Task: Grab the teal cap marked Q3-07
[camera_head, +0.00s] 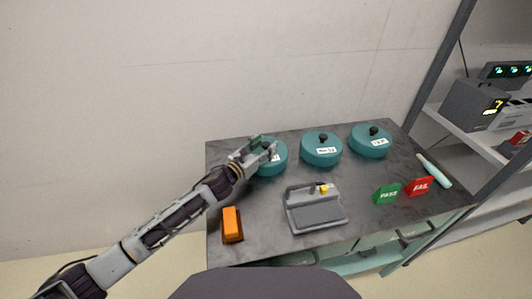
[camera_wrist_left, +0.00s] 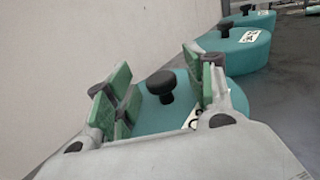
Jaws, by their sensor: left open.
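Three teal caps with black knobs and white labels stand in a row on the dark tabletop: a left cap (camera_head: 273,162), a middle cap (camera_head: 321,149) and a right cap (camera_head: 370,140). The labels are too small or too covered to read surely, so I cannot tell which is Q3-07. My left gripper (camera_head: 264,147) is open over the left cap and hides part of it. In the left wrist view, that cap's black knob (camera_wrist_left: 161,86) shows between the green-padded fingers, with its label partly hidden. My right gripper is out of view.
A grey tray-like device (camera_head: 316,215) with a yellow part, an orange block (camera_head: 232,224), a green PASS sign (camera_head: 387,194), a red FAIL sign (camera_head: 420,186) and a pale bottle-like object (camera_head: 435,171) are on the tabletop (camera_head: 265,240). A metal shelf rack stands at right.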

